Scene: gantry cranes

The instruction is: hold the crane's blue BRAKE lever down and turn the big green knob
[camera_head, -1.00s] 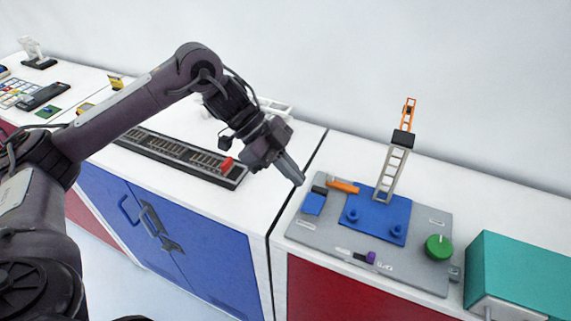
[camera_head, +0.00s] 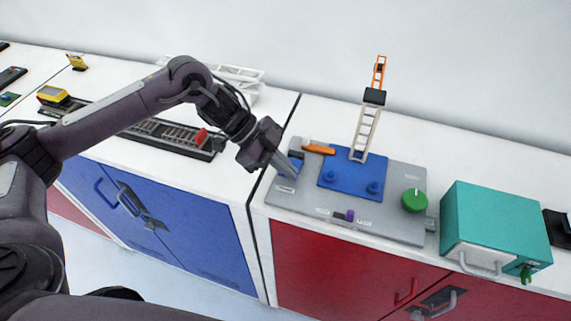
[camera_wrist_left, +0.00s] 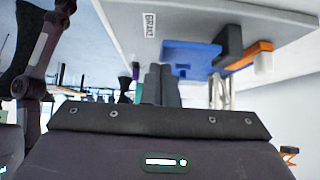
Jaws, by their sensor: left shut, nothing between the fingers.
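The grey control panel (camera_head: 389,222) lies on the white counter. The blue BRAKE lever (camera_head: 293,164) is at its left end, partly hidden by my left gripper (camera_head: 293,175). That gripper is shut and empty, its tips at or just above the lever; I cannot tell if they touch or if the lever is down. The big green knob (camera_head: 414,201) is at the panel's right end, clear of any gripper. My right gripper is not in view.
A crane tower (camera_head: 366,130) with an orange top rises from a blue base (camera_head: 350,180) on the panel. An orange bar (camera_head: 319,149) lies near the lever. A small purple slider (camera_head: 350,216) is at the front. A teal box (camera_head: 497,222) stands right of the knob.

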